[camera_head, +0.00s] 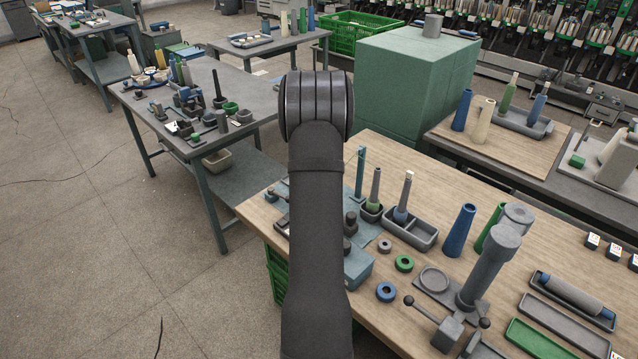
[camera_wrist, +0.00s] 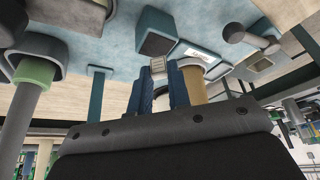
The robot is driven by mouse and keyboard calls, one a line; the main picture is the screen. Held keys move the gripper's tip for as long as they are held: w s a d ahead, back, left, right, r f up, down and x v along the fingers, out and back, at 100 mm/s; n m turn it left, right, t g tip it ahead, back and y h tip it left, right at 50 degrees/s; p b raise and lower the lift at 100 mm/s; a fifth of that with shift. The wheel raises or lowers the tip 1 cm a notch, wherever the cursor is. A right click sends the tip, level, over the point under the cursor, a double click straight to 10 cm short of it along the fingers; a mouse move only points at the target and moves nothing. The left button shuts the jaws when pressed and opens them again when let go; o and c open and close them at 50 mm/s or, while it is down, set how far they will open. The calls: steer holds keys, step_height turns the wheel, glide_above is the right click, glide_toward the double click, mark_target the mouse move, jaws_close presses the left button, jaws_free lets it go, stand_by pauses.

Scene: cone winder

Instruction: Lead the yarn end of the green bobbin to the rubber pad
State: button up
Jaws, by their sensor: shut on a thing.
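The green bobbin (camera_head: 375,187) stands upright in a dark cup on the wooden table. Its green part (camera_wrist: 36,72) and grey tube show at the left of the wrist view. My gripper (camera_wrist: 160,82) has its blue fingers closed on a small pale ribbed piece (camera_wrist: 158,66), which looks like the yarn end. A dark square pad (camera_wrist: 157,43) on a blue block lies just beyond the fingertips, apparently the rubber pad. I cannot tell whether the pale piece touches it. In the head view my arm hides the gripper.
A tan cylinder (camera_wrist: 193,84) is close beside the right finger. A thin blue-green post (camera_head: 360,172) stands left of the green bobbin. Rings and tall cones are farther right.

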steer(key=shift+f, duration=0.45)
steer(key=shift+f, duration=0.5)
stand_by(1.1)
steer(key=o, duration=1.2)
steer(key=shift+r, duration=3.5)
